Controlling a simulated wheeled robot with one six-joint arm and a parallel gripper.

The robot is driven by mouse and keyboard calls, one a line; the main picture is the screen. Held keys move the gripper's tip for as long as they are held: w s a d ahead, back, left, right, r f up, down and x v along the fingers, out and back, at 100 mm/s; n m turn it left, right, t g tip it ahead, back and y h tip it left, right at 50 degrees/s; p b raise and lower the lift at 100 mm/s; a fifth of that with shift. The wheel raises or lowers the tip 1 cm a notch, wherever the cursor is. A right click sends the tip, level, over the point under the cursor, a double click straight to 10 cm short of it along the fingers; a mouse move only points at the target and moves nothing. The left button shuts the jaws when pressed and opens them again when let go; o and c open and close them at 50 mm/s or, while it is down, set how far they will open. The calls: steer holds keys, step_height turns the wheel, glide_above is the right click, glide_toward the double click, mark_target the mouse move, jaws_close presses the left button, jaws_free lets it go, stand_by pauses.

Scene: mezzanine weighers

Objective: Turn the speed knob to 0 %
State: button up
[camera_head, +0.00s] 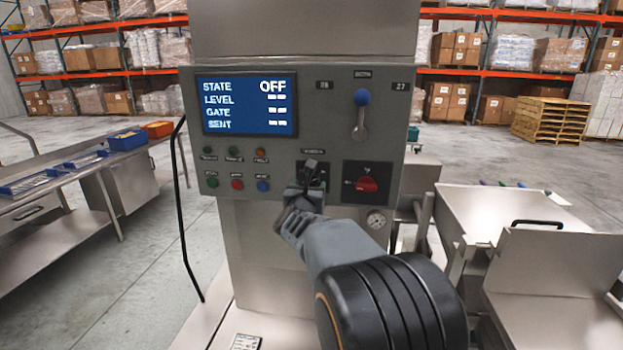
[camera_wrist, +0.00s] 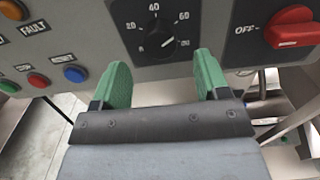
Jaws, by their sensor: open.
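The speed knob (camera_wrist: 164,46) is a round black dial on a black plate with a white numbered scale, in the wrist view. Its light pointer mark seems to lean up and to the right, but the exact reading is too small to tell. My gripper (camera_wrist: 161,75) has green fingers, spread wide and empty, one below each side of the dial. It appears apart from the knob. In the head view my gripper (camera_head: 312,172) is in front of the lower panel and hides the knob.
A red rotary switch (camera_head: 367,184) marked OFF (camera_wrist: 293,30) sits right of the knob. Indicator lamps and buttons (camera_head: 237,184) are to the left. A blue-tipped lever (camera_head: 361,112) is above right. The screen (camera_head: 247,104) reads STATE OFF.

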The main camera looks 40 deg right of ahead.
mark_target(311, 181)
steer(key=shift+p+x, duration=0.55)
steer(key=shift+x, duration=1.65)
steer(key=c, duration=0.9)
